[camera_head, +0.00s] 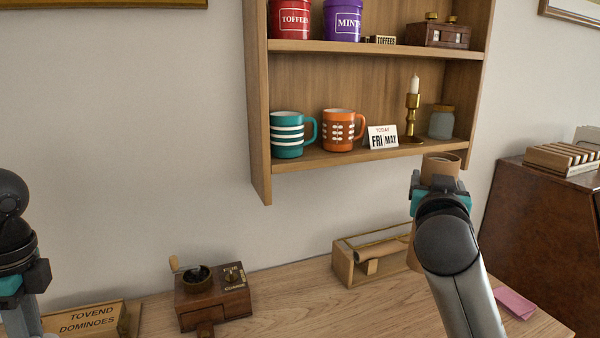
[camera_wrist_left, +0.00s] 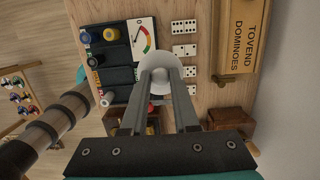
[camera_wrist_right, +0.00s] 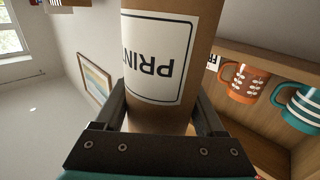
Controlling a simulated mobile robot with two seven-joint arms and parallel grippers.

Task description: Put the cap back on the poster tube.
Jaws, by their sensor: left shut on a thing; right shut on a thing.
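The poster tube is brown cardboard with a white printed label; it fills the middle of the right wrist view (camera_wrist_right: 160,60). In the head view its upper end (camera_head: 441,160) stands upright, in front of the shelf's lower right. My right gripper (camera_head: 436,190) is shut around the tube. My left gripper (camera_wrist_left: 160,88) is shut on a round white piece, seemingly the cap (camera_wrist_left: 162,64), above the table. In the head view only part of my left gripper shows at the left edge; its fingertips and the cap are out of that view.
A wall shelf (camera_head: 262,120) holds mugs, tins and a candlestick. On the table (camera_head: 300,300) are a coffee grinder (camera_head: 205,300), a dominoes box (camera_head: 95,320), a wooden box (camera_head: 345,265) and a pink pad (camera_head: 514,303).

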